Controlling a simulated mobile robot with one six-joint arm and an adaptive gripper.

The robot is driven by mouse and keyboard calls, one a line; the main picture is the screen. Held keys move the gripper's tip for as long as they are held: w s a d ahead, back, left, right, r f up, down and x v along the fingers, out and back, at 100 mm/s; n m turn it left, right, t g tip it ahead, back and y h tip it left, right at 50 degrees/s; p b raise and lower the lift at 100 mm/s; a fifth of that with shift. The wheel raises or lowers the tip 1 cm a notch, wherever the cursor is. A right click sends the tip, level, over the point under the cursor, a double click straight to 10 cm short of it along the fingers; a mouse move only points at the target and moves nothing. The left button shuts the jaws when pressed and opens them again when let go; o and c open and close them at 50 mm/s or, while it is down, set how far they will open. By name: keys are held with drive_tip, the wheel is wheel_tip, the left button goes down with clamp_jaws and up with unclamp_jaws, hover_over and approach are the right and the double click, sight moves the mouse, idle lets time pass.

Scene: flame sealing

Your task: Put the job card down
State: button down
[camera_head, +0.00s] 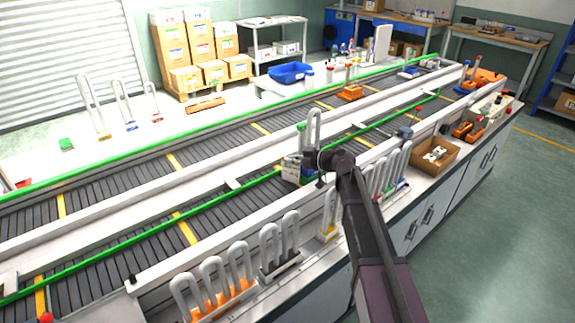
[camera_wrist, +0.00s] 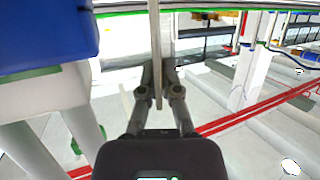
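The job card is a pale printed card (camera_head: 291,168), held above the near conveyor in the head view. In the wrist view the card (camera_wrist: 155,45) shows nearly edge-on as a thin upright strip between my fingertips. My gripper (camera_head: 314,161) is shut on it; its two fingers (camera_wrist: 159,88) meet the strip from both sides. The card's lower edge overlaps the conveyor's green rail in the head view, so I cannot tell whether it touches anything.
A clear U-shaped tube (camera_head: 314,128) stands right behind my gripper. Racks of U-tubes (camera_head: 215,285) line the near bench edge. A cardboard box (camera_head: 435,154) sits to the right. The near conveyor belt (camera_head: 150,247) is mostly clear on the left. A blue block (camera_wrist: 45,35) is close in the wrist view.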

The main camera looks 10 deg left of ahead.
drive_tip(key=shift+f, duration=0.1)
idle(0.3)
drive_tip(key=shift+f, duration=0.15)
drive_tip(key=c, duration=0.8)
unclamp_jaws()
drive_tip(key=shift+r, duration=0.3)
drive_tip(key=p+v, duration=0.3)
drive_tip(key=v, duration=0.9)
drive_tip(key=shift+p, duration=0.3)
drive_tip(key=shift+o, duration=0.2)
drive_tip(key=shift+f, duration=0.15)
